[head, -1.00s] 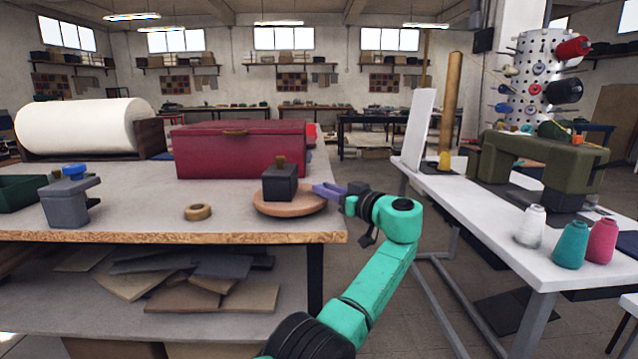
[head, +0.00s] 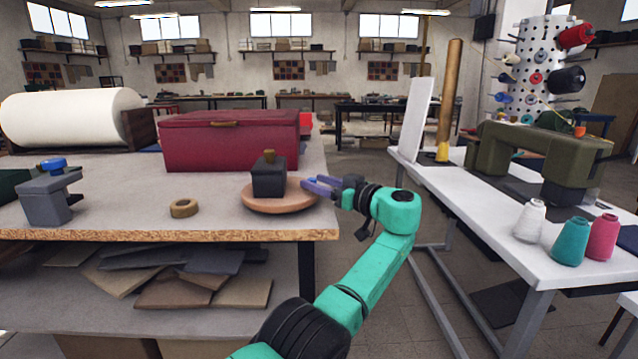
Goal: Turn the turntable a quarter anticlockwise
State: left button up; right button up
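The turntable (head: 279,205) is a round, reddish-brown disc near the front right corner of the left workbench. A dark block (head: 268,182) with a small brown knob on top stands on it, left of the disc's middle. My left gripper (head: 309,184), with purple-blue fingers, is at the disc's right edge. Its two fingers look a little apart, with nothing seen held between them. I cannot tell whether they touch the rim. The teal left arm reaches up from the bottom of the view. My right gripper is not in view.
A dark red box (head: 230,145) stands close behind the turntable. A brown ring (head: 184,208) and a grey clamp with a blue knob (head: 48,196) lie to the left. A white table (head: 455,185) with a green sewing machine (head: 540,155) stands right, across an aisle.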

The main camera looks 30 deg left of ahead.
pick_arm(q)
jog(key=shift+d, duration=0.1)
jog(key=v, duration=1.4)
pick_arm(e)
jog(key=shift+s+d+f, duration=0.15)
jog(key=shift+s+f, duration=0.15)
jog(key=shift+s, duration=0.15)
pick_arm(q)
jog(key=shift+s+d, duration=0.1)
